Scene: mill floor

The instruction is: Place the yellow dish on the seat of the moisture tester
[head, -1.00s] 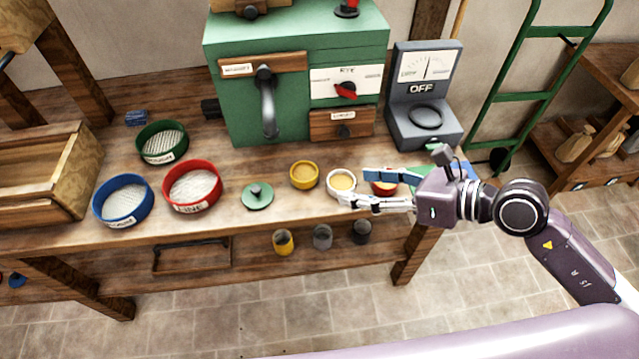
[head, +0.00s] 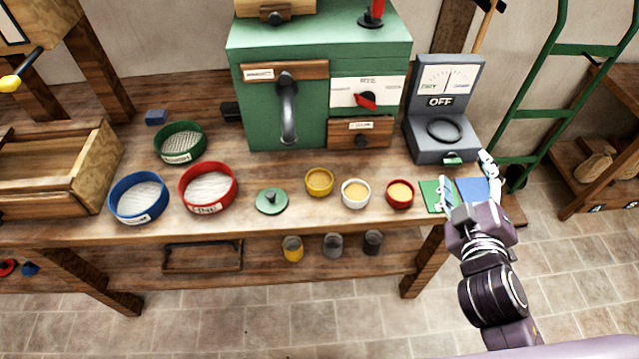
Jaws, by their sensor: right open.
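The yellow dish (head: 319,182) stands on the bench, left of a white dish (head: 356,193) and a red dish (head: 399,193); each holds yellowish contents. The grey moisture tester (head: 443,108) stands at the back right, its sign reading OFF. Its seat (head: 445,130), a dark ring on the base, is empty. My right gripper (head: 468,172) is open and empty, in front of the tester and right of the dishes. Its fingers overlap green and blue cards on the bench in the picture. My left gripper is not in view.
A green lid (head: 271,201) and red (head: 208,187), blue (head: 138,197) and green (head: 180,143) sieves stand to the left. The green mill (head: 318,85) fills the back. Several cups stand on the lower shelf. Bare bench lies between the mill and the dishes.

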